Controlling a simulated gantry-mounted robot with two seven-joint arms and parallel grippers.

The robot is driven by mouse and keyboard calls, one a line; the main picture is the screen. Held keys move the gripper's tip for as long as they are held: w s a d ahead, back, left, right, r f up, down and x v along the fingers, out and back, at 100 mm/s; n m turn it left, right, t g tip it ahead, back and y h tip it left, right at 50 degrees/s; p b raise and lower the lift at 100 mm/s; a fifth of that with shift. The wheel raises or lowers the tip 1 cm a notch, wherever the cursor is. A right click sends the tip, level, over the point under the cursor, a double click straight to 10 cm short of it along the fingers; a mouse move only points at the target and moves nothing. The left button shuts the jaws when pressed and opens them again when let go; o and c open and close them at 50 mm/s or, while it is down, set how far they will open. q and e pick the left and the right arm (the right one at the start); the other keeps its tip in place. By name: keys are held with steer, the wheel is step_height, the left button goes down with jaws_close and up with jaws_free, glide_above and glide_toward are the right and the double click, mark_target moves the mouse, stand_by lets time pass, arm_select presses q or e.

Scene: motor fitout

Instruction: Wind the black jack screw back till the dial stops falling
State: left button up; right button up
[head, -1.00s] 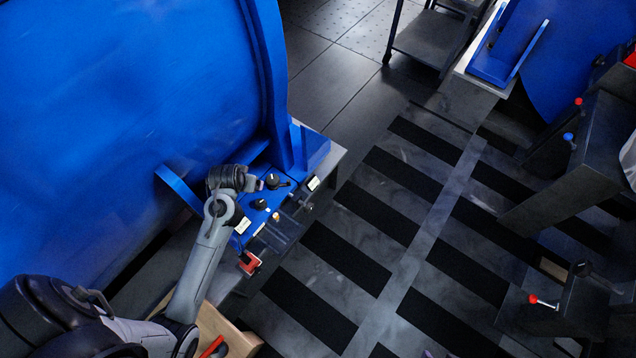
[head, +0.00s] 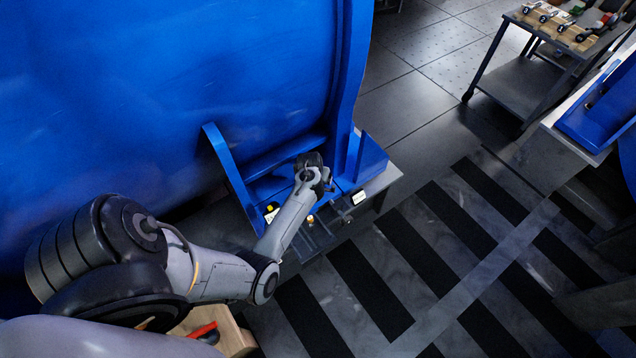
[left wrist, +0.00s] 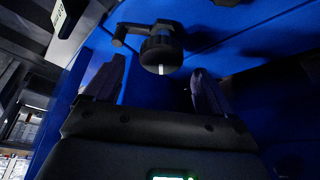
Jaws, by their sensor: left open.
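In the left wrist view a black knurled screw head (left wrist: 161,52) with a side crank arm and a pale tip stands against blue metal. I take it for the jack screw. My left gripper (left wrist: 157,70) is open, its two dark fingers either side of the screw's line, with the head just beyond the fingertips. No contact shows. In the head view my left gripper (head: 314,172) is over the blue motor foot (head: 371,160), and my wrist hides the screw there. I cannot make out a dial. My right gripper is not in view.
The large blue motor housing (head: 180,90) fills the left and rises close beside my arm. A wooden box with a red-handled item (head: 202,330) is at the bottom. A tool cart (head: 535,80) stands at top right. The striped floor (head: 440,250) is clear.

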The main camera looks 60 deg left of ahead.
arm_select(q)
steer(key=shift+b+x, duration=0.6)
steer(key=shift+x, duration=0.75)
